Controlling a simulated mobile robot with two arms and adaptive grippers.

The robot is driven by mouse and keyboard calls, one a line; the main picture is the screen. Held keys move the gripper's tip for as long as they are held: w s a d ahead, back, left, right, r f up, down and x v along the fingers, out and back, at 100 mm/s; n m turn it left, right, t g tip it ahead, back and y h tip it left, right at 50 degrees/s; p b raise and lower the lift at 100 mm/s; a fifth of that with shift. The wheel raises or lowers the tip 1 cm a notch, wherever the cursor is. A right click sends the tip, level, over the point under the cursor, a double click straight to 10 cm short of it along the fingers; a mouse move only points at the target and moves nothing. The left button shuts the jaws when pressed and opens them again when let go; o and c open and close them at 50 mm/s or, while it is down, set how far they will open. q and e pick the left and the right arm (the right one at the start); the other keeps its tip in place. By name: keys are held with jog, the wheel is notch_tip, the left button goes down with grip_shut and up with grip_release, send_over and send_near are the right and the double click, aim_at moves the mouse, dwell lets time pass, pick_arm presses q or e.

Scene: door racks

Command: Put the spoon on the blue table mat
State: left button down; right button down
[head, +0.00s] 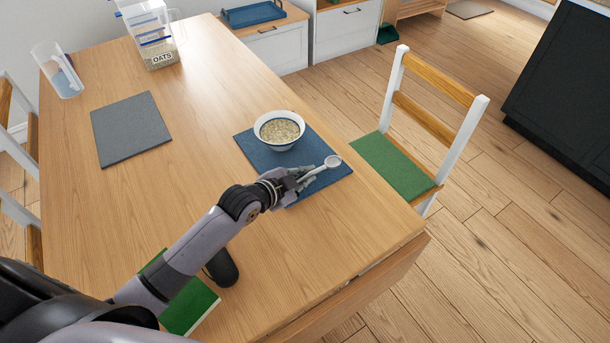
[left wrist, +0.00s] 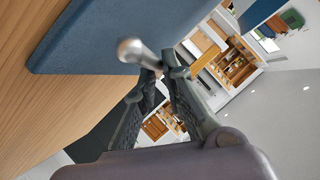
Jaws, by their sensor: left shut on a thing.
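A silver spoon (head: 332,162) is held in my left gripper (head: 297,182), with its bowl pointing right over the blue table mat (head: 322,149). The left gripper is shut on the spoon's handle. In the left wrist view the spoon (left wrist: 132,50) sits between the fingertips of my gripper (left wrist: 163,72), close to the blue mat (left wrist: 110,35). I cannot tell whether the spoon touches the mat. My right gripper does not show.
A grey mat (head: 130,129) lies at the table's left, with a clear cup (head: 63,83) and an oats container (head: 158,52) farther back. A green book (head: 190,304) lies under my arm. A chair (head: 409,155) stands right of the table (head: 205,85).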

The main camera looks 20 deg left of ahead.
pick_arm(q)
jog(key=shift+f+b, duration=0.35)
jog(key=shift+f, duration=0.2)
jog(key=c, duration=1.6)
grip_release()
jog(key=shift+f, duration=0.1)
jog(key=shift+s, duration=0.1)
jog(key=v, duration=1.2)
